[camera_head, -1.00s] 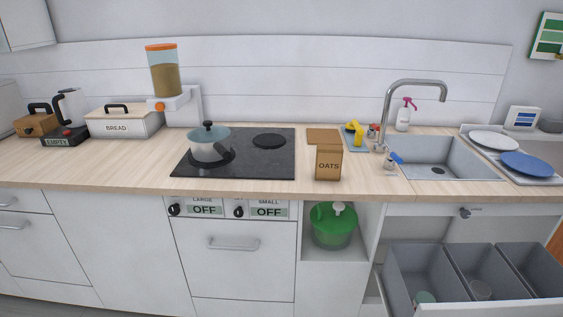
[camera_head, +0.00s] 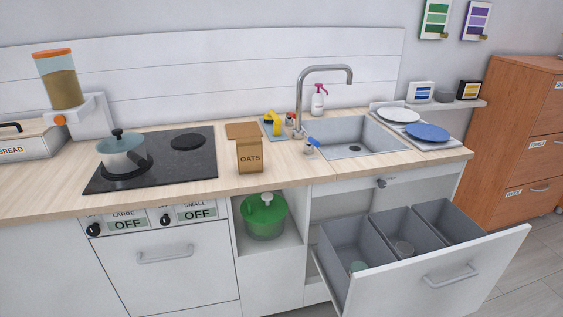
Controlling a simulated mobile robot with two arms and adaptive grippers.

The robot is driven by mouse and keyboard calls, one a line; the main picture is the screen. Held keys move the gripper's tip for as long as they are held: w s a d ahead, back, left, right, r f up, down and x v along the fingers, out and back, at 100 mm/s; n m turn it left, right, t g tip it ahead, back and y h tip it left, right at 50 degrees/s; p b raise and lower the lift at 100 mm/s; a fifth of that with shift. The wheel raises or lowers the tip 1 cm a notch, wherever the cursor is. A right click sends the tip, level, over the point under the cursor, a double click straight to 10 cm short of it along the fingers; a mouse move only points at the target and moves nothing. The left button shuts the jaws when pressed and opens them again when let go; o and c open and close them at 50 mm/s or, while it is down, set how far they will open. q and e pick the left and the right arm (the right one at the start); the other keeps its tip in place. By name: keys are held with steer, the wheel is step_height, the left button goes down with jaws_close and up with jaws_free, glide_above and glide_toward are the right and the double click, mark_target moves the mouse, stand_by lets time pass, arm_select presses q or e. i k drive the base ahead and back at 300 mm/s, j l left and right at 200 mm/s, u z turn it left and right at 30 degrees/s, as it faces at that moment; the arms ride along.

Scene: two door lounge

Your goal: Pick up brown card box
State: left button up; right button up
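The brown card box (camera_head: 250,158), labelled OATS, stands upright on the wooden countertop (camera_head: 215,190), near its front edge. It is just right of the black hob and left of the sink. Neither of my grippers is in view.
A pot (camera_head: 121,153) stands on the hob (camera_head: 158,170). The sink (camera_head: 349,142) has a tall tap. Below it, a pulled-out drawer (camera_head: 440,270) with grey bins juts forward at the right. A green-lidded container (camera_head: 264,217) sits in the open shelf below the box.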

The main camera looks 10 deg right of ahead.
mark_target(249, 150)
steer(key=z, duration=1.45)
steer(key=i+l, duration=0.15)
steer(key=i, duration=0.25)
steer(key=i+l+u, duration=0.15)
steer(key=i, duration=0.2)
steer(key=i+l, duration=0.15)
steer(key=i, duration=0.25)
steer(key=u, duration=2)
